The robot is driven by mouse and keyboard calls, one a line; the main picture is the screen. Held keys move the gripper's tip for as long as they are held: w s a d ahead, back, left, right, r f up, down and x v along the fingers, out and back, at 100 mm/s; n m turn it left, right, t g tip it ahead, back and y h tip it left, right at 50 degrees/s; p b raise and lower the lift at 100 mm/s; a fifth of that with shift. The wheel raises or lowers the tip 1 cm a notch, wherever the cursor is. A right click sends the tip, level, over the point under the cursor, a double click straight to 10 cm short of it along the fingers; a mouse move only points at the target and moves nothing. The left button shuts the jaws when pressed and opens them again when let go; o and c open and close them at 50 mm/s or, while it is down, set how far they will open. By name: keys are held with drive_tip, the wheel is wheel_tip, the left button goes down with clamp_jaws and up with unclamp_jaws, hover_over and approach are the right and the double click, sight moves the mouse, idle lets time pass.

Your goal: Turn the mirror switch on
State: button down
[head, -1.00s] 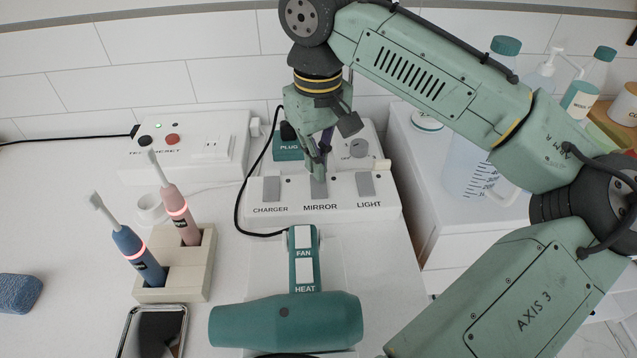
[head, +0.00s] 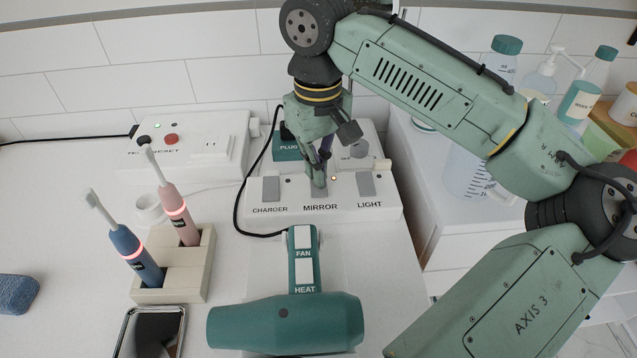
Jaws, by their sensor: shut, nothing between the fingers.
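The mirror switch (head: 319,193) is the middle grey rocker on a white switch box (head: 300,212), above the printed word MIRROR. My gripper (head: 318,184) is shut and empty, with its fingertips pointing down at this rocker. The tips cover the rocker's upper part and seem to touch it; the exact contact is hard to tell.
The charger switch (head: 271,188) and light switch (head: 366,184) flank the mirror switch closely. A black cable and green plug (head: 287,148) are at left. A green hair dryer (head: 286,321) lies in front. Two toothbrushes stand in a holder (head: 200,267) at left.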

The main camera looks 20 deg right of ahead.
wheel_tip(320, 180, up, 7)
drive_tip(key=p, duration=0.7)
drive_tip(key=shift+r, duration=0.1)
drive_tip(key=shift+s, duration=0.1)
idle(0.4)
